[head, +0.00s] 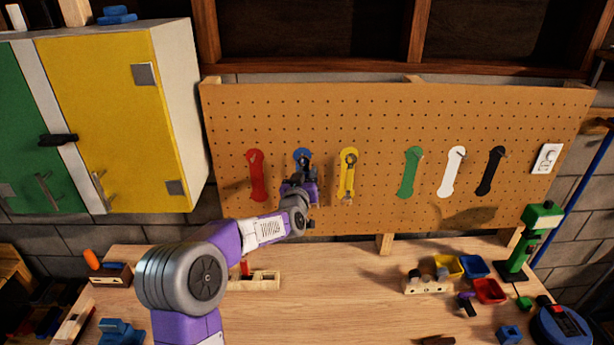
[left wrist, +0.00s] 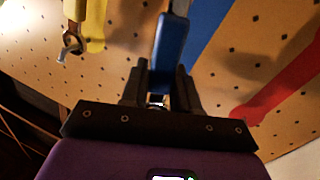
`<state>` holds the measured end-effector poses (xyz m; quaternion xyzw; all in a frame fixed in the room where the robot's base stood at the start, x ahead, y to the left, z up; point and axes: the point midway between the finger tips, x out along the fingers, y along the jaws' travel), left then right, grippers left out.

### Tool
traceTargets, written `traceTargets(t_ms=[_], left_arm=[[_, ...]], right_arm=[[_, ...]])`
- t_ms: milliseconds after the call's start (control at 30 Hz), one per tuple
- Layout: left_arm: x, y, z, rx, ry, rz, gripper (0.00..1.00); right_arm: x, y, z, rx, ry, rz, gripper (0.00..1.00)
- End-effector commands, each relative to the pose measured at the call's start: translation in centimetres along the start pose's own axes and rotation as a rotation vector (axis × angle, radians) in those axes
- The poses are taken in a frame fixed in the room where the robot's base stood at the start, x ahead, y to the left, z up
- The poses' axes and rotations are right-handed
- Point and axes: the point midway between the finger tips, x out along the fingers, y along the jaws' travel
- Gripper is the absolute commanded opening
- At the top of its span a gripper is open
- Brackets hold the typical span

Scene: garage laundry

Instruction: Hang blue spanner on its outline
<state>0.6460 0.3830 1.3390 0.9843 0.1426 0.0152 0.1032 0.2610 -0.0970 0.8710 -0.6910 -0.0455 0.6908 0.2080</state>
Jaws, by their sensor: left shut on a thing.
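The blue spanner shows in the left wrist view as a blue handle (left wrist: 171,48) with a grey metal shank at the top edge. My left gripper (head: 301,180) is shut on this handle, in front of the pegboard. The blue outline (head: 302,153) is on the board behind the gripper, mostly hidden in the head view by gripper and spanner. In the left wrist view the blue outline (left wrist: 210,25) runs beside the spanner, to its right. The spanner's head is out of that view, so I cannot tell whether it touches a peg. My right gripper is not in view.
The pegboard (head: 385,110) also has red (head: 257,180), yellow (head: 350,182), green (head: 411,175), white (head: 452,175) and black (head: 488,175) outlines. A metal tool hangs on the yellow one. A yellow-and-green cabinet (head: 110,110) stands left. The workbench (head: 340,290) below holds bins and blocks.

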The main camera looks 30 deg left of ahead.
Motion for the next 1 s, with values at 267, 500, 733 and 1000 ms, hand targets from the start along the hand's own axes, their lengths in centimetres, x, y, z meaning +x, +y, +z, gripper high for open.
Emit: traceTargets(t_ms=[267,500,733,1000], left_arm=[[1.7,-0.4,-0.1,-0.001,0.000,0.000,0.00],[2.7,-0.9,0.9,0.000,0.002,0.000,0.00],[2.9,-1.0,1.2,0.000,0.001,0.000,0.00],[3.0,-1.1,1.1,-0.001,0.001,0.000,0.00]], right_arm=[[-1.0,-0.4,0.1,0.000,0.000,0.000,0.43],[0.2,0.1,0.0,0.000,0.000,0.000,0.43],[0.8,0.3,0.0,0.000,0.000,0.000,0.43],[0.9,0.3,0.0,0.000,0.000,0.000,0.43]])
